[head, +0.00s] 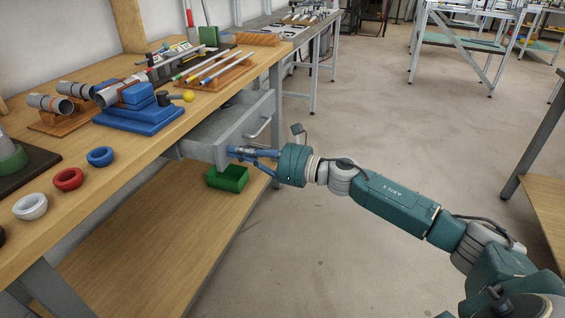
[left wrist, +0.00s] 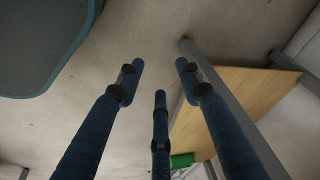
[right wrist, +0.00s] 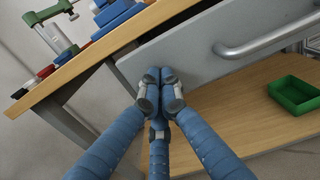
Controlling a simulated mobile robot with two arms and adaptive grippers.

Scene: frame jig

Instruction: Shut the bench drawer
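The grey bench drawer (head: 240,130) stands pulled out from under the wooden bench top, with part of its inside visible. Its bar handle (head: 262,127) is on the front panel. The drawer front (right wrist: 185,58) and handle (right wrist: 265,42) also show in the right wrist view. My right gripper (head: 236,152) is at the near end of the drawer front, away from the handle. Its fingertips (right wrist: 160,78) are together with nothing between them, in front of or against the panel; contact is unclear. My left gripper (left wrist: 158,80) has its fingers spread and empty; it is outside the head view.
A green bin (head: 227,178) sits on the lower shelf (head: 150,235) below the drawer. The bench top (head: 135,165) holds coloured rings, blue blocks and racks of rods. Open floor (head: 350,110) lies right of the bench.

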